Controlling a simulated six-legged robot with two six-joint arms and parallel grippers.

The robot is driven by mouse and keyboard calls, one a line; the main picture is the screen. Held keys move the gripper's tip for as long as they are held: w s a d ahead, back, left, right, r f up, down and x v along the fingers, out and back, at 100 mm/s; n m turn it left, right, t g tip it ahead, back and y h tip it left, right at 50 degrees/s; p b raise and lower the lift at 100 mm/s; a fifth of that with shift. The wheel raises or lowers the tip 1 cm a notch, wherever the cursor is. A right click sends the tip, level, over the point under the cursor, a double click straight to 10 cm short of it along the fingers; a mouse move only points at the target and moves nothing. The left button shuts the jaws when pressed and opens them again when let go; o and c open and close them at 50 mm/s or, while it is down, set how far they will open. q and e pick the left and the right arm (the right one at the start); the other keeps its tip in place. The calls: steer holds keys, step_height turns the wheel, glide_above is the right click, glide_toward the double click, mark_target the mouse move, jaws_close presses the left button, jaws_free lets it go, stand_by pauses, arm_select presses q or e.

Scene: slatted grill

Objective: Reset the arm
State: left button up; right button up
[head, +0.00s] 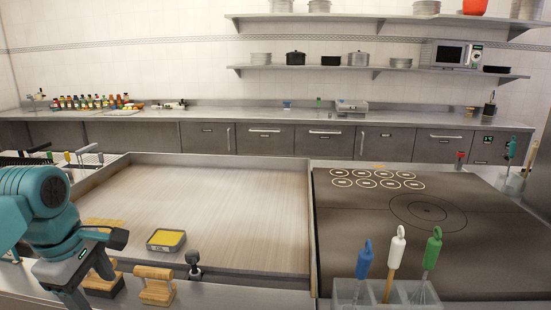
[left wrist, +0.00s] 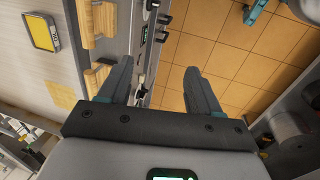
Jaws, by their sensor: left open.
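My left arm (head: 45,205) comes in from the left in the head view, over the near-left corner of the grill counter. My left gripper (left wrist: 160,90) shows in the left wrist view with its two dark fingers apart and nothing between them. The fingers point past the counter's front edge, with the tiled floor beyond. My right gripper is not in view.
Wooden-handled tools (head: 155,285) and a yellow-filled tray (head: 166,240) are near the left arm. A dark griddle (head: 350,240) and a utensil holder (head: 385,293) are at right. Orange floor tiles (left wrist: 215,60) show below.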

arm_select(q)
steer(key=s+d+f+m+g, duration=0.1)
steer(key=d+f+g, duration=0.15)
steer(key=f, duration=0.75)
steer(key=s+d+f+m+g+h, duration=0.1)
steer(key=s+d+f+g, duration=0.15)
steer(key=f, duration=0.65)
steer(key=s+d+f+m+g, duration=0.1)
steer(key=d+f, duration=0.2)
steer(key=f, duration=0.7)
steer(key=s+d+f+m+h, duration=0.2)
steer(key=s+d+f+m, duration=0.3)
steer(key=s+f, duration=0.4)
steer(key=s+d+f+m+h, duration=0.1)
steer(key=s+d+f+m, duration=0.2)
steer(key=s+d+f, duration=0.45)
steer(key=w+m+t, duration=0.1)
steer(key=w+f+m+t, duration=0.1)
steer(key=w+a+m+t, duration=0.1)
steer(key=m+t, duration=0.1)
steer(key=shift+w+f, duration=0.15)
steer(key=shift+w, duration=0.15)
